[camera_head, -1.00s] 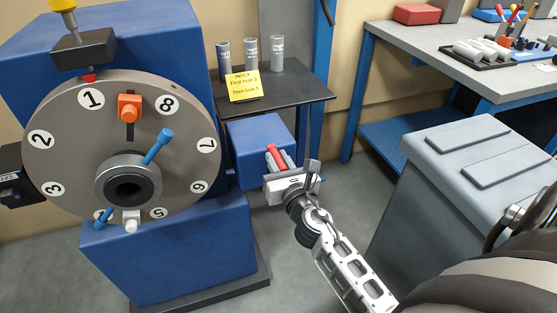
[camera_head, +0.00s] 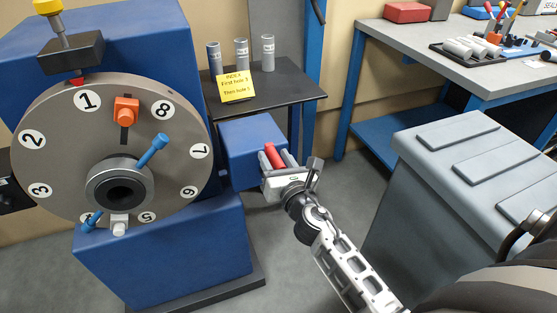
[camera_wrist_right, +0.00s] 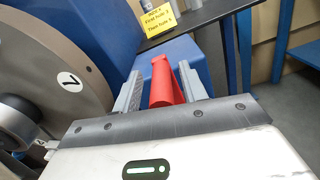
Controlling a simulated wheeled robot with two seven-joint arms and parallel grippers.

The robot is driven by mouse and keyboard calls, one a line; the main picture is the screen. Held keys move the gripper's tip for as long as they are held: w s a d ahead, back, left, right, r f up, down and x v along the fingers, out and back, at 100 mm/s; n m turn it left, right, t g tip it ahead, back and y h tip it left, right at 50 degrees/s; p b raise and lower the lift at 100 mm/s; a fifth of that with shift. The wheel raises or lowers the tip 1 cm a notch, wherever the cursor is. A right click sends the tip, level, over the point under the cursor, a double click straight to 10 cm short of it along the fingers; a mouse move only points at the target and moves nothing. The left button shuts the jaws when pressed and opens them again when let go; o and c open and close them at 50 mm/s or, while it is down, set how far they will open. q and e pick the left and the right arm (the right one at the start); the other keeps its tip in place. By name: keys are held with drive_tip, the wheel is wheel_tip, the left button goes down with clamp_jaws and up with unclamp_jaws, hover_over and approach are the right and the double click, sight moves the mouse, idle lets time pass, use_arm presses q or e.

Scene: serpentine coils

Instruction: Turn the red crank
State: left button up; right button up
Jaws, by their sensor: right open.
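The red crank handle (camera_head: 273,156) stands at the blue gearbox block (camera_head: 243,140) on the right side of the dividing machine. In the right wrist view the red handle (camera_wrist_right: 164,82) lies between the two grey fingers. My right gripper (camera_head: 277,160) is open, with one finger on each side of the handle. A narrow gap shows by the left finger; I cannot tell whether the right finger touches it. The handle's far end and the crank arm are hidden. My left gripper is out of view.
A grey numbered disc (camera_head: 75,150) with an orange block (camera_head: 126,110) and blue levers faces me at left. A black shelf (camera_head: 290,92) holds several grey cylinders and a yellow note (camera_head: 236,87). A grey cabinet (camera_head: 460,180) stands at right. A workbench is behind it.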

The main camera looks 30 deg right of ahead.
use_arm(q)
drive_tip(key=b, duration=0.2)
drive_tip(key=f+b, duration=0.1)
drive_tip(key=b, duration=0.1)
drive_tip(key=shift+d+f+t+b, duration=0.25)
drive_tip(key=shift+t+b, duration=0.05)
drive_tip(key=shift+b, duration=0.05)
use_arm(e)
drive_tip(key=s+a, duration=0.2)
drive_tip(key=s, duration=1.3)
drive_tip(key=shift+s+a, duration=0.25)
drive_tip(key=shift+s, duration=0.1)
use_arm(q)
drive_tip(key=p, duration=0.2)
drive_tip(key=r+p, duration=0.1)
drive_tip(key=p, duration=0.1)
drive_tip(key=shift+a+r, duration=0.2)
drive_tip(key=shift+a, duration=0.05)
use_arm(e)
drive_tip(key=s+a+f+m+g+y, duration=0.2)
drive_tip(key=a+f+m, duration=0.3)
drive_tip(key=m, duration=1)
drive_tip(key=s+a+f+m+g+y, duration=0.3)
drive_tip(key=a+f+m+g+y, duration=0.1)
drive_tip(key=m, duration=1.1)
drive_tip(key=shift+s+a+f+g, duration=0.15)
drive_tip(key=shift+a+f+g, duration=0.4)
drive_tip(key=shift+a, duration=0.4)
